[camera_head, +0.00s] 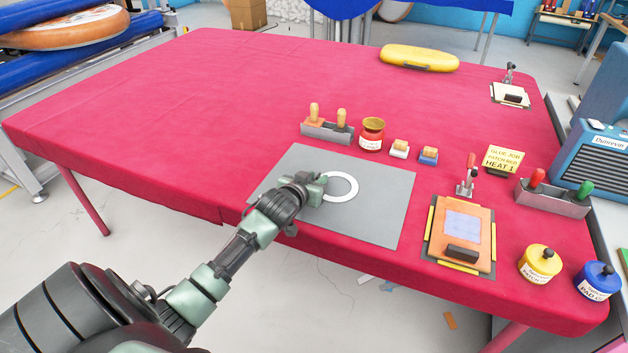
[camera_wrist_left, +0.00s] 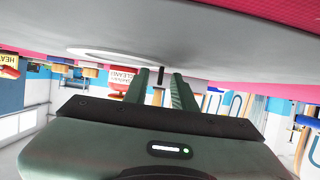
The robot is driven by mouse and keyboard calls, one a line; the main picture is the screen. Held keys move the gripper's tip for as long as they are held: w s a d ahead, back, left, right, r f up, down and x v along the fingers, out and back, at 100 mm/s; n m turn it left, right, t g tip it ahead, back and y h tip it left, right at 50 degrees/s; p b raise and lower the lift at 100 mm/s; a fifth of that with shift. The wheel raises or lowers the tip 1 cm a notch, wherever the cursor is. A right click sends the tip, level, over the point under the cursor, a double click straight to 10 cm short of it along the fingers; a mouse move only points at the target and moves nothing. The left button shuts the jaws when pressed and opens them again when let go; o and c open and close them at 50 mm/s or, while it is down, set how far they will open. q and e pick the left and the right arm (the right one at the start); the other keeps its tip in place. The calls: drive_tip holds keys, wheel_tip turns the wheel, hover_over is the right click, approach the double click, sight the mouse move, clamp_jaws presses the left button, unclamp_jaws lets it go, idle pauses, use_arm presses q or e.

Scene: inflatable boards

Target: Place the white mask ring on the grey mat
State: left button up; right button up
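My right gripper is not in view.
Behind the mat stand a wooden-handled tool holder (camera_head: 327,132), a red pot (camera_head: 371,134) and two small stamps (camera_head: 399,149). An orange board with a clamp (camera_head: 460,232) stands right of the mat. Yellow (camera_head: 540,264) and blue (camera_head: 597,281) pots are farther right. The red table's (camera_head: 190,110) left side is clear.

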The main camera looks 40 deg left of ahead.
use_arm(q)
drive_tip(key=v, duration=1.1)
drive_tip(key=shift+s+d+r, duration=0.1)
drive_tip(key=shift+s+r, duration=0.2)
drive_tip(key=shift+s, duration=0.2)
drive_tip(key=shift+f, duration=0.1)
